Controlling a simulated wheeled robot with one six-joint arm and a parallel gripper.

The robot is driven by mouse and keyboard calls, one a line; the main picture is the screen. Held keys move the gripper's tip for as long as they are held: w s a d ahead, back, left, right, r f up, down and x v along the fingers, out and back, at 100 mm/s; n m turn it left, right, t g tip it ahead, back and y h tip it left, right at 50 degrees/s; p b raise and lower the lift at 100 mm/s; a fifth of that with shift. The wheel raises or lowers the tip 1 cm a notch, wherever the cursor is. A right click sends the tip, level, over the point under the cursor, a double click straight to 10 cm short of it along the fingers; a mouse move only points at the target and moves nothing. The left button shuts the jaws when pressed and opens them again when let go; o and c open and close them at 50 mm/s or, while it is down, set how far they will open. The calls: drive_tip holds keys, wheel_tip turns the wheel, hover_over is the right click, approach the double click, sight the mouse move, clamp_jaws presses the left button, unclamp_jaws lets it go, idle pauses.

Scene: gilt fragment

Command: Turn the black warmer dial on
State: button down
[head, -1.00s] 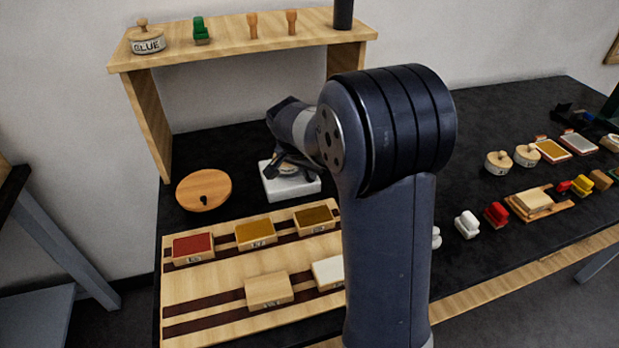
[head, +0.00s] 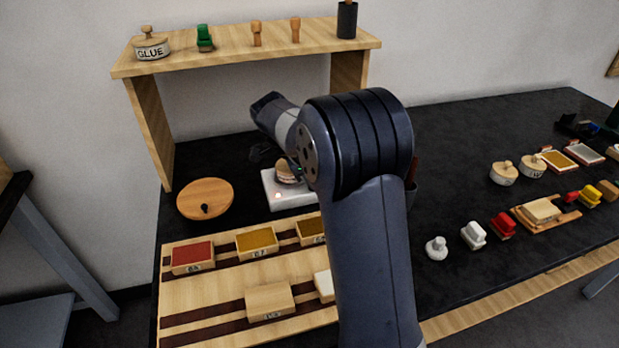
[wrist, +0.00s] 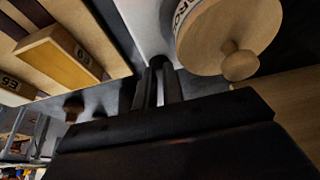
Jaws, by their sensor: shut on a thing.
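The white warmer (head: 292,199) stands on the black bench with a small labelled pot (head: 288,174) on it. A small reddish glow shows on the warmer's near side. In the wrist view the warmer's white body (wrist: 146,25) and the pot's wooden lid (wrist: 215,45) are close by. My gripper (wrist: 160,80) is shut on the small black dial (wrist: 158,62) at the warmer's side; the fingers hide part of it. In the head view the dial is hidden, and my gripper is mostly covered by my arm.
A striped wooden board (head: 205,292) with colored blocks is in front. A wooden shelf (head: 250,50) stands behind. Several stamps and pots sit to the right.

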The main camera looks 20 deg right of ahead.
drive_tip(key=shift+m, duration=0.3)
drive_tip(key=c, duration=1.5)
unclamp_jaws()
drive_tip(key=shift+r, duration=0.1)
drive_tip(key=v, duration=1)
drive_tip(key=shift+w+a+r+p, duration=0.15)
drive_tip(key=shift+r+p, duration=0.15)
drive_tip(key=shift+f, duration=0.1)
drive_tip(key=x, duration=1.1)
drive_tip(key=shift+b, duration=0.3)
drive_tip(key=shift+s, duration=0.2)
